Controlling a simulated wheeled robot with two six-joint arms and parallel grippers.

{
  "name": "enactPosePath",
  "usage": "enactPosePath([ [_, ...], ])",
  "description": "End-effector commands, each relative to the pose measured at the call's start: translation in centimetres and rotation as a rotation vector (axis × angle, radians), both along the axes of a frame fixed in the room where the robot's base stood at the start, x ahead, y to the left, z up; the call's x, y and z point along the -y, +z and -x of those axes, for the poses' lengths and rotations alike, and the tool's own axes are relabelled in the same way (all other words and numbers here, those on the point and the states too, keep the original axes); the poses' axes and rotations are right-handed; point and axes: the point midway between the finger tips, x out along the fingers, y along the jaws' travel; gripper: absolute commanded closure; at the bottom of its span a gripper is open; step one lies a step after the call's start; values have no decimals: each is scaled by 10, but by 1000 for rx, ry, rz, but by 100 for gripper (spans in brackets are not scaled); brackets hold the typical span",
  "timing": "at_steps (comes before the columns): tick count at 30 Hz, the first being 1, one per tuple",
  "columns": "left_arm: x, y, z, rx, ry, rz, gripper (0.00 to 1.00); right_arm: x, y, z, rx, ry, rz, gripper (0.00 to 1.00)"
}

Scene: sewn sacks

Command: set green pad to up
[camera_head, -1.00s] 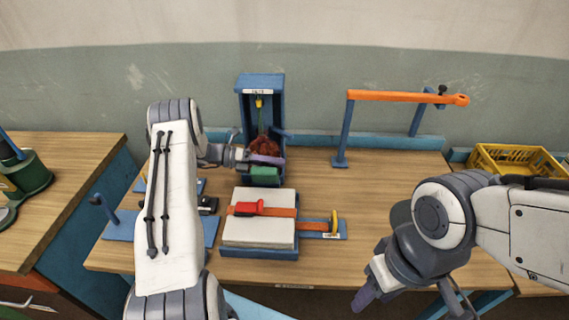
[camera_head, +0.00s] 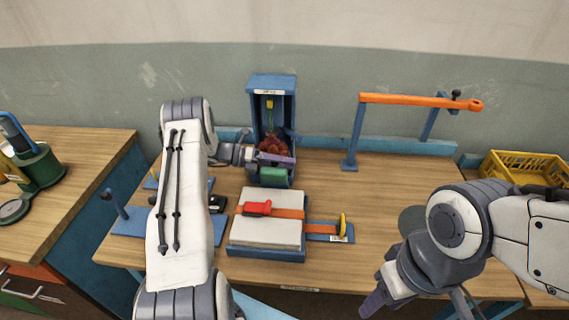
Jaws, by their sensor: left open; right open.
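The green pad (camera_head: 273,177) is a small block at the low front of an upright blue box (camera_head: 286,102) against the wall. A reddish-brown bundle (camera_head: 273,146) sits inside the box, below a yellow piece hanging from the top. My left gripper (camera_head: 279,158) is at the box front, just above the green pad, with a purple finger across the opening. Its jaws are open; whether it touches the pad I cannot tell. My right gripper (camera_head: 418,303) is open and empty at the bottom right, away from the box.
A white padded block (camera_head: 268,232) with an orange strap and red clip lies in front of the box. An orange bar (camera_head: 415,99) on blue posts stands right. A yellow crate (camera_head: 527,172) is far right. My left arm hides part of the table's left side.

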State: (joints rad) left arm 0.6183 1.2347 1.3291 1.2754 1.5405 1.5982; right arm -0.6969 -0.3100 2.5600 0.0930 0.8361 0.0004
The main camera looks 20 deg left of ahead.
Motion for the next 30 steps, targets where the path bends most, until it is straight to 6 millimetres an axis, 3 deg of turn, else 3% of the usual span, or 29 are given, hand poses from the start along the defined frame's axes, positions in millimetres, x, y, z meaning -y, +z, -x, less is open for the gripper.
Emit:
enactPosePath([
  [15, -81, 14, 32, 3, 5, -3, 36, 0, -34, 0, 0, 1, 0, 50],
  [21, -94, 18, 38, 2, 2, -2, 36, 0, -37, 0, 0, 1, 0, 50],
  [30, -95, 19, 38, 1, 2, -2, 36, 0, -36, 0, 0, 1, 0, 50],
])
